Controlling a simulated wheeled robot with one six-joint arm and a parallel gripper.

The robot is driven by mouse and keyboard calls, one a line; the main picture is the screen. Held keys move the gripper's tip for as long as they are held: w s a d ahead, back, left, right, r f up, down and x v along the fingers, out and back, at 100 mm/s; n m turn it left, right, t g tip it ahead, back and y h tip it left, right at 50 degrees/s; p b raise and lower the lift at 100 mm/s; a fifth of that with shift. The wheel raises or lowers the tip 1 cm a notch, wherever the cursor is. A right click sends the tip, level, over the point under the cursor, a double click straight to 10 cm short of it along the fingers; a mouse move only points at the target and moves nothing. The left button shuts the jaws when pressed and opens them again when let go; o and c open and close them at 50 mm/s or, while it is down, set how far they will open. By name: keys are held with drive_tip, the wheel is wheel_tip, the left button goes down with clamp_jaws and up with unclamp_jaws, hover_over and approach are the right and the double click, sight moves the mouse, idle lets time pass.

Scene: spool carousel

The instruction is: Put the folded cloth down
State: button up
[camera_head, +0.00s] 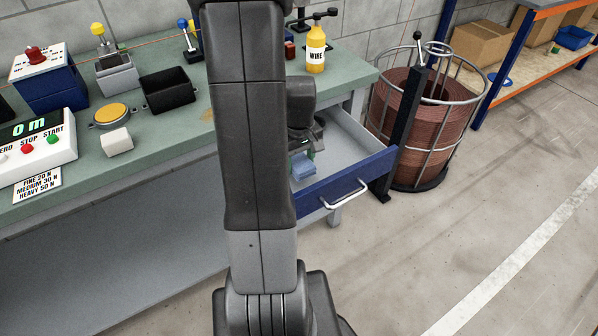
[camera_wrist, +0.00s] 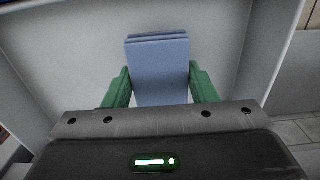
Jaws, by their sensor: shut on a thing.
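The folded cloth (camera_wrist: 158,68) is blue and shows in the wrist view between the two green fingers of my gripper (camera_wrist: 160,88). The fingers are shut on its sides. In the head view the cloth (camera_head: 302,166) is inside the open drawer (camera_head: 345,180), near its front left, and my arm hides part of it. The pale drawer floor (camera_wrist: 82,62) lies behind the cloth in the wrist view. I cannot tell whether the cloth touches the floor.
The drawer's blue front has a white handle (camera_head: 345,196). A caged copper spool (camera_head: 420,115) stands right of the drawer, behind a dark post (camera_head: 402,115). The drawer's right part is clear.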

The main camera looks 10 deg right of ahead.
sight(299, 171)
drive_tip(key=shift+f, duration=2)
drive_tip(key=shift+f+b, duration=0.25)
drive_tip(key=shift+b, duration=0.25)
drive_tip(key=o, duration=1)
drive_tip(key=shift+s, duration=0.1)
drive_tip(key=shift+f, duration=0.1)
drive_tip(key=shift+s+f, duration=0.1)
drive_tip(key=shift+s, duration=0.05)
drive_tip(key=r+p, duration=0.2)
drive_tip(key=r, duration=1.1)
drive_tip(key=shift+w, duration=0.2)
